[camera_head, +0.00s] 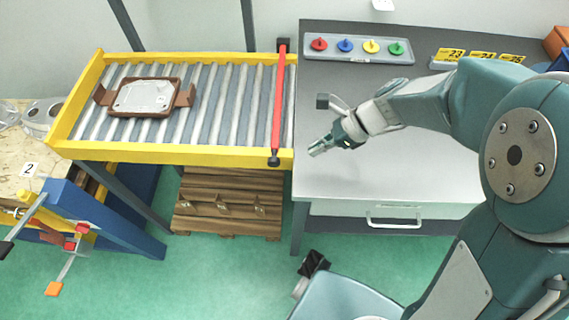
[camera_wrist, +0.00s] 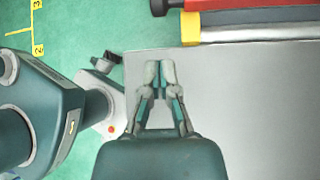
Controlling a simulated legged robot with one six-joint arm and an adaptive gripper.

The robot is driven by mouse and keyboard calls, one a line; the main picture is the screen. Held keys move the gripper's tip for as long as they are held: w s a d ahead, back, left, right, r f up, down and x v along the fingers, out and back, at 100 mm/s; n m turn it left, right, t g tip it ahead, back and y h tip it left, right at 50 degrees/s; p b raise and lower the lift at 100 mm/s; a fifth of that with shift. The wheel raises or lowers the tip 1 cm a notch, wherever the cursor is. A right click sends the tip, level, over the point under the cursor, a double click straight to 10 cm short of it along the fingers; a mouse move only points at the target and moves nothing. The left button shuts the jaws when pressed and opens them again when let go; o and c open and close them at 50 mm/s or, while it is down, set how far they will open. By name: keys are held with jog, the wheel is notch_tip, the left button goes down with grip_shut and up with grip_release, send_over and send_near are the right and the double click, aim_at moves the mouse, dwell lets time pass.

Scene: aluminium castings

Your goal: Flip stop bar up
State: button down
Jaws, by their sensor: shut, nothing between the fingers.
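The red stop bar (camera_head: 279,105) lies across the right end of the roller conveyor (camera_head: 180,155), with a black end at the back and a black knob at the front. In the wrist view, part of the red bar (camera_wrist: 235,4) and its black end show at the top edge, beyond the fingertips. My gripper (camera_head: 315,152) is shut and empty. It is over the left part of the grey table, to the right of the bar's front end and apart from it. The wrist view shows its fingertips (camera_wrist: 160,66) close together.
A brown fixture holding a pale casting (camera_head: 144,96) sits on the rollers at the left. A tray with coloured knobs (camera_head: 358,49) and yellow number tags (camera_head: 482,57) stand at the table's back. The grey table top (camera_head: 400,165) is mostly clear.

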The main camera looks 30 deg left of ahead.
jog(key=x, duration=1)
jog(key=shift+r, duration=0.15)
